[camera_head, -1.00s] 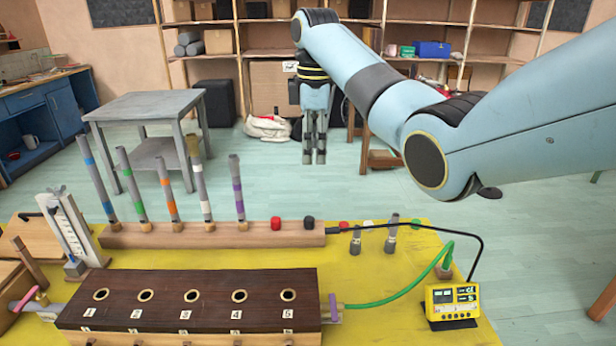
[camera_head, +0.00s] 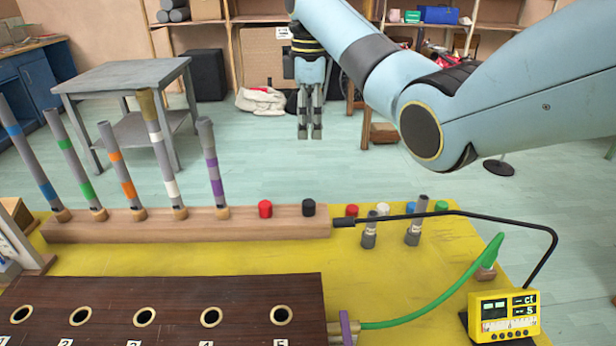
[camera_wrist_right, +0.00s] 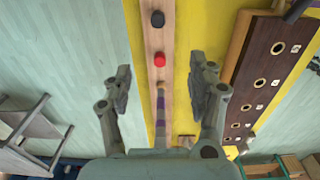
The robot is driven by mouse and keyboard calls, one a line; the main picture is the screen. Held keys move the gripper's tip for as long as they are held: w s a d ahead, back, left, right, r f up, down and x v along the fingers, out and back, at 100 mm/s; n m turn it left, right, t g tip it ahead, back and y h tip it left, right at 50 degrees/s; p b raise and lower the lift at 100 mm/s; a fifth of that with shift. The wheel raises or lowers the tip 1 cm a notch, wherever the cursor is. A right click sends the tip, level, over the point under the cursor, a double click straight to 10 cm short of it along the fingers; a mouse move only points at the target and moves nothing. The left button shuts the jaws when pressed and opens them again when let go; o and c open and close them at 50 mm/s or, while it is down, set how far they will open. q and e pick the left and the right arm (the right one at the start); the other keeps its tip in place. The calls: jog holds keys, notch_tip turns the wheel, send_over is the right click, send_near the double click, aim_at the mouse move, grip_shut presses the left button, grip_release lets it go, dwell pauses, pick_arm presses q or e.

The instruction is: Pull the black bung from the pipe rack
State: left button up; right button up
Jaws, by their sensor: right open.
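The black bung (camera_head: 309,207) sits upright at the right end of the wooden pipe rack (camera_head: 130,228). A red bung (camera_head: 265,208) sits to its left on the same rack. In the right wrist view the black bung (camera_wrist_right: 158,18) is near the top, beyond the red bung (camera_wrist_right: 159,60) and ahead of the fingers. My right gripper (camera_head: 310,136) hangs pointing down, open and empty, above and behind the rack in the head view. In the wrist view its fingers (camera_wrist_right: 160,85) are spread on either side of the rack. My left gripper is not in view.
Several banded pipes (camera_head: 213,170) stand in the rack's left part. A dark wooden block (camera_head: 170,295) with numbered holes lies in front. A black cable (camera_head: 450,213) starts near the rack's right end and runs to a yellow meter (camera_head: 503,318). Loose bungs and short pipes stand at right.

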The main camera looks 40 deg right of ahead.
jog(key=b, duration=0.9)
send_over(309, 202)
notch_tip(309, 202, down, 12)
notch_tip(309, 202, down, 10)
jog(key=shift+f+b, duration=0.1)
jog(key=shift+b, duration=0.7)
jog(key=shift+a, duration=0.1)
grip_shut()
jog(key=shift+r+p, duration=1.55)
